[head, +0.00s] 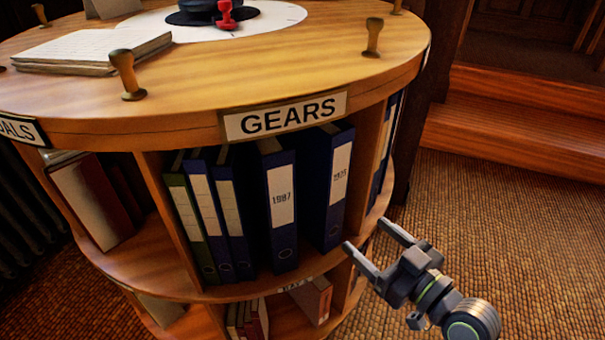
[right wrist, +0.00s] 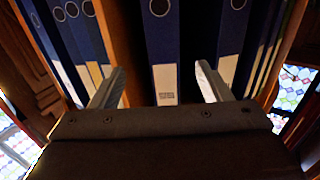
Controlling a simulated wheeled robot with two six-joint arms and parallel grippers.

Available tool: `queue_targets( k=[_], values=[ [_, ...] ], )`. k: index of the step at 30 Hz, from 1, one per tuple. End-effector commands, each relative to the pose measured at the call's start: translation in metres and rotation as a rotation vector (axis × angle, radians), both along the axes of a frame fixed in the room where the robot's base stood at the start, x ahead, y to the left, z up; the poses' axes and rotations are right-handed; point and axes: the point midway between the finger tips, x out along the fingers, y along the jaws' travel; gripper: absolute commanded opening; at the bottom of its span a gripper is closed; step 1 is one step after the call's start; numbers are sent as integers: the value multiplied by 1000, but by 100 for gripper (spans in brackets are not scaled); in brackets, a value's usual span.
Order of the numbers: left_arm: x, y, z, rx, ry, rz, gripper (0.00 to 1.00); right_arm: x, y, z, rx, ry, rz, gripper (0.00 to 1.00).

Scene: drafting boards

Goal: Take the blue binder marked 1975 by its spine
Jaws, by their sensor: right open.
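The blue binder with a small, faint label (head: 334,185) that seems to read 1975 stands upright at the right end of the GEARS compartment, against the wooden divider. My right gripper (head: 365,234) is open and empty, in front of and below right of that binder. In the right wrist view, which looks upside down, a blue binder spine (right wrist: 165,45) with a white label lies between the two open fingers (right wrist: 155,85); they appear apart from it. Its print is too small to read there. My left gripper is not in view.
The blue binder marked 1987 (head: 281,200) stands left of it, with thinner blue binders and a green one (head: 187,220) further left. The round wooden top (head: 220,85) overhangs the shelf. A lower shelf holds books (head: 314,298). The carpet (head: 490,220) at right is clear.

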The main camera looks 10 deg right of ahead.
Motion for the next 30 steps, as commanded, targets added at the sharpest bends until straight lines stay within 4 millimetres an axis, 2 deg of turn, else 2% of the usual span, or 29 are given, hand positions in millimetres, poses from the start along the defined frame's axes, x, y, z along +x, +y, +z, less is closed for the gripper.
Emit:
queue_targets(
  k=[12, 16, 23, 30],
  values=[
    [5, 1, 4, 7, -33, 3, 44, 68, 30, 0, 3, -1, 0, 71],
    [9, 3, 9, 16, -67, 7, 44, 82, 36, 0, 0, 0, -1, 71],
    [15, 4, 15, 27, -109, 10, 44, 94, 43, 0, 0, 0, -1, 71],
    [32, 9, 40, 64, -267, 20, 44, 122, 59, 0, 1, 0, 0, 71]
  ],
)
